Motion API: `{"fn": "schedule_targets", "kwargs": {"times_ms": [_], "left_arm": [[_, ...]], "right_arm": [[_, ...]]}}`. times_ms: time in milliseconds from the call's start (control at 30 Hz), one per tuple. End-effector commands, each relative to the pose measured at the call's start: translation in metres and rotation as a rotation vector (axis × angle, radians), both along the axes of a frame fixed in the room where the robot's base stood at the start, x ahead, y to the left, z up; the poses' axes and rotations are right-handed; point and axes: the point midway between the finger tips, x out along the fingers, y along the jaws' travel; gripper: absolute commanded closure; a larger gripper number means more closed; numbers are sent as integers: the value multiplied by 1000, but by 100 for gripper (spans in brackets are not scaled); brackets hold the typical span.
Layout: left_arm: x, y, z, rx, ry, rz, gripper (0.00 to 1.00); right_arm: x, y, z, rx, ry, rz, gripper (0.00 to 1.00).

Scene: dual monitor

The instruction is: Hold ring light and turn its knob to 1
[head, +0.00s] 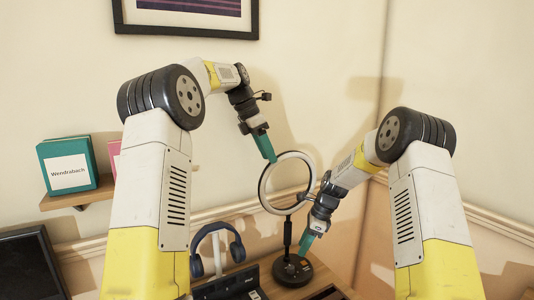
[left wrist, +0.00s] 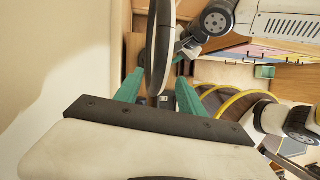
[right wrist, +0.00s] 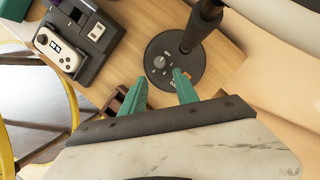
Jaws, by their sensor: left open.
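The ring light (head: 264,190) stands upright in the head view, a white ring on a black stem and round black base (head: 293,272). My left gripper (head: 270,159) is at the ring's upper left edge. In the left wrist view the ring's dark rim (left wrist: 160,45) passes between the open fingers of that gripper (left wrist: 160,78). My right gripper (head: 304,246) is low beside the stem, over the base. In the right wrist view its fingers (right wrist: 160,76) are apart and empty, close to a small grey knob (right wrist: 159,62) on the base (right wrist: 174,82). The knob's setting is too small to read.
Blue headphones (head: 238,250) hang on a stand left of the ring light. A dark dock with a white handheld device (right wrist: 58,48) sits on the wooden desk (right wrist: 125,72) beside the base. A shelf (head: 75,200) with books is on the wall at left.

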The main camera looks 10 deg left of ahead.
Motion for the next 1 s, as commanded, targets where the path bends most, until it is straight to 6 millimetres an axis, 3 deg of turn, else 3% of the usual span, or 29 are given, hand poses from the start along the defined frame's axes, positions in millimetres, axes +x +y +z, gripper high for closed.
{"fn": "schedule_targets", "kwargs": {"times_ms": [500,900,933,1000], "left_arm": [[5,-26,-62,-2,7,4,53],[6,-30,-71,-1,4,6,53],[6,-30,-71,-1,4,6,55],[6,-30,-71,-1,4,6,69]], "right_arm": [[0,0,0,0,0,0,64],[0,0,0,0,0,0,64],[0,0,0,0,0,0,64],[0,0,0,0,0,0,64]]}}
